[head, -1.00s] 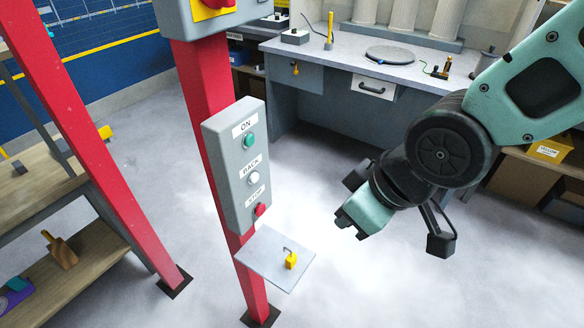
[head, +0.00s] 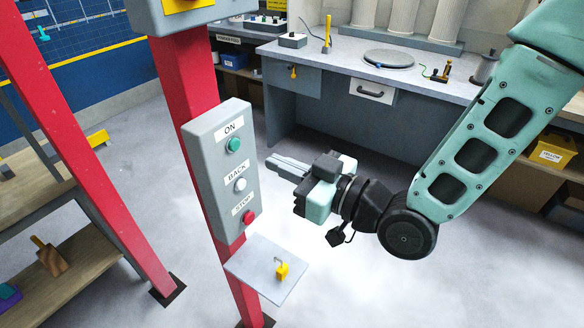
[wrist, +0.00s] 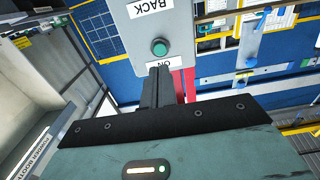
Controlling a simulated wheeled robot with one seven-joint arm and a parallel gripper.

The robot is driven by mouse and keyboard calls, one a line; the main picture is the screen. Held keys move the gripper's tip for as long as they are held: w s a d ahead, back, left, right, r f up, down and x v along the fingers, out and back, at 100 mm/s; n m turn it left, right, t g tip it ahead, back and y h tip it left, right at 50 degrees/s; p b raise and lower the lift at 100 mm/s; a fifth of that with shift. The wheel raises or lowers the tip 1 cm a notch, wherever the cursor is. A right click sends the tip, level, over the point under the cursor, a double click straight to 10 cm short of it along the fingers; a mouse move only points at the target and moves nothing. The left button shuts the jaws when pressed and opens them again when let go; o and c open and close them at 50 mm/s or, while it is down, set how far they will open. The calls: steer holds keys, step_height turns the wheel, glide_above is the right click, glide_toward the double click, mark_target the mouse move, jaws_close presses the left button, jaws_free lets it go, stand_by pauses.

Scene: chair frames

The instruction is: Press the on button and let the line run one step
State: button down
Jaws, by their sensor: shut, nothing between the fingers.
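The grey control box (head: 222,190) is fixed to a red post. It carries a green button (head: 233,145) under an ON label, a white button (head: 240,185) under BACK and a red button (head: 248,217) under STOP. My gripper (head: 270,164) is shut and empty, to the right of the box at about the height between the ON and BACK buttons, its fingers pointing toward the box. In the wrist view the box is upside down; the green button (wrist: 160,47) shows just beyond the shut fingertips (wrist: 159,70). They appear apart from it.
A small grey shelf (head: 250,262) with a yellow padlock (head: 282,270) juts out below the box. A red post (head: 90,150) and wooden shelving (head: 70,245) stand at left. A grey workbench (head: 340,65) is behind. Open floor lies between.

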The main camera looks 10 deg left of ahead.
mark_target(236, 146)
steer(key=x, duration=0.4)
steer(key=shift+w+a+p, duration=0.1)
steer(key=shift+a+p, duration=0.2)
steer(key=shift+b+x, duration=0.3)
steer(key=shift+x, duration=0.65)
